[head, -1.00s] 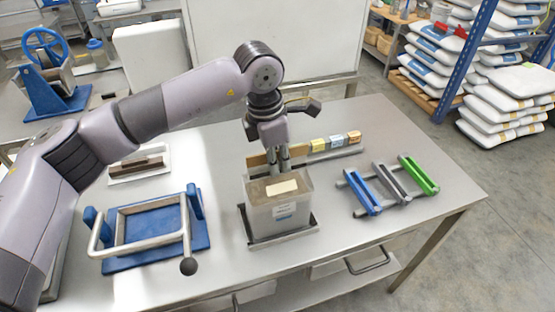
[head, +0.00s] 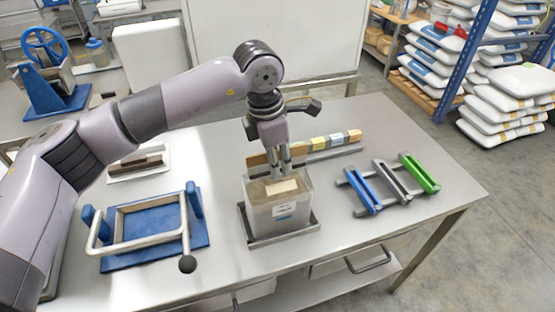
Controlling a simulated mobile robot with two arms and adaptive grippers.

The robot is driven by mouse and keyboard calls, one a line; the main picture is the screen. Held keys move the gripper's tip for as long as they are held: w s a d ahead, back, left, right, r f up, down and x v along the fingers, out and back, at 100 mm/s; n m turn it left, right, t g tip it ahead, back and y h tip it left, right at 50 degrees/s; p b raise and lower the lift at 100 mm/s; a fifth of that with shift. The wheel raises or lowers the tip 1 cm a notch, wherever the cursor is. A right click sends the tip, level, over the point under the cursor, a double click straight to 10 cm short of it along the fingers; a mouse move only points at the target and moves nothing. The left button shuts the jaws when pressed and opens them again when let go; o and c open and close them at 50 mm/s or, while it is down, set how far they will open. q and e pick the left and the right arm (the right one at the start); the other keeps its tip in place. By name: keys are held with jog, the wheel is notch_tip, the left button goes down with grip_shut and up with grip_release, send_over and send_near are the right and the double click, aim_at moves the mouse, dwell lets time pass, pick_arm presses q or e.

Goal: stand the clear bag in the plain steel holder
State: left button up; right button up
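The clear bag (head: 263,218) is a boxy, see-through bag with brown material inside and a white label on its front. It stands upright over the plain steel holder (head: 284,239), a low grey tray near the middle of the table. Whether its bottom rests fully on the tray is hard to tell. My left gripper (head: 279,173) points down at the bag's top, its two fingers close together at the upper rim. The fingertips are partly lost against the bag, so its grip is unclear. My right gripper is out of view.
A blue holder with a raised pale frame (head: 150,252) lies left of the bag. Blue (head: 364,191), grey (head: 391,183) and green (head: 419,173) bars lie on a rack at right. Small coloured blocks (head: 337,140) line a rail behind. The table's front right is clear.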

pick_arm(q)
jog(key=shift+o, duration=0.9)
jog(key=shift+f, duration=0.1)
jog(key=shift+f, duration=0.15)
